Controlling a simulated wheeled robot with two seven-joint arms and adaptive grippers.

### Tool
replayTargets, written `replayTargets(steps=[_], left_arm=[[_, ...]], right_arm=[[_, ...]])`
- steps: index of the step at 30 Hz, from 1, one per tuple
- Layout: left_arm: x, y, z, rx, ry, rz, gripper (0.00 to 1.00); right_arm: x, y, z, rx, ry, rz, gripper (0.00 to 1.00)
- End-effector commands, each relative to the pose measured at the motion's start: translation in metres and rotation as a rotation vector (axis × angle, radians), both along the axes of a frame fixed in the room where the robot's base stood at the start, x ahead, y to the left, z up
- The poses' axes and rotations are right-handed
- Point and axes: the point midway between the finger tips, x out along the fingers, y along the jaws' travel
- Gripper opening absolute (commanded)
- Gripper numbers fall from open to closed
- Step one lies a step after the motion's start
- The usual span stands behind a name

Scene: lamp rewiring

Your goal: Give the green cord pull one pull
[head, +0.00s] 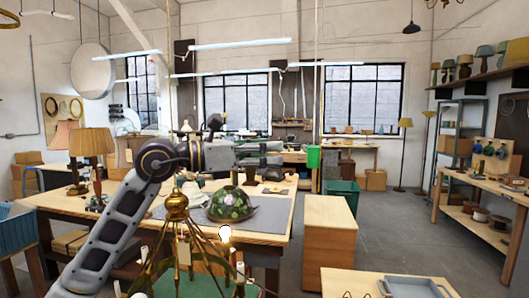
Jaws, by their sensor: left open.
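The green cord pull (313,157) is a small bright green block. It hangs from a thin pale cord (318,60) that runs up out of the top of the head view. My left gripper (277,154) comes in from the left and points right, towards the pull, at about the same height. Its two fingers are apart with nothing seen between them. My right gripper is not in view.
A brass lamp frame (176,207) with a lit bulb (225,234) stands in the foreground. A patterned green shade (230,205) lies on the workbench mat (272,213) below my arm. A wooden cabinet (330,231) stands below and right of the pull. Open floor lies further right.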

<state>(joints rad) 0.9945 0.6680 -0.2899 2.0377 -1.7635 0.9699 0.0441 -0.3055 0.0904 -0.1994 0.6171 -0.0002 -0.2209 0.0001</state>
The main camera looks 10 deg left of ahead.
Motion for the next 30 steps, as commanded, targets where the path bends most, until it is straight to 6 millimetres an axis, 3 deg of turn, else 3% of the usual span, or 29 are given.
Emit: replayTargets(steps=[8, 19, 30], left_arm=[[0.007, -0.01, 0.001, -0.001, 0.002, -0.001, 0.54], [0.03, -0.042, 0.002, -0.002, 0.001, -0.003, 0.54], [0.055, -0.076, 0.002, -0.003, 0.0, -0.002, 0.54]], right_arm=[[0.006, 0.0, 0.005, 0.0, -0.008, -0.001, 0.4], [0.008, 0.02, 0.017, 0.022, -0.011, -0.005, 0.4], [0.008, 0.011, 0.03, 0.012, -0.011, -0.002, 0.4]])
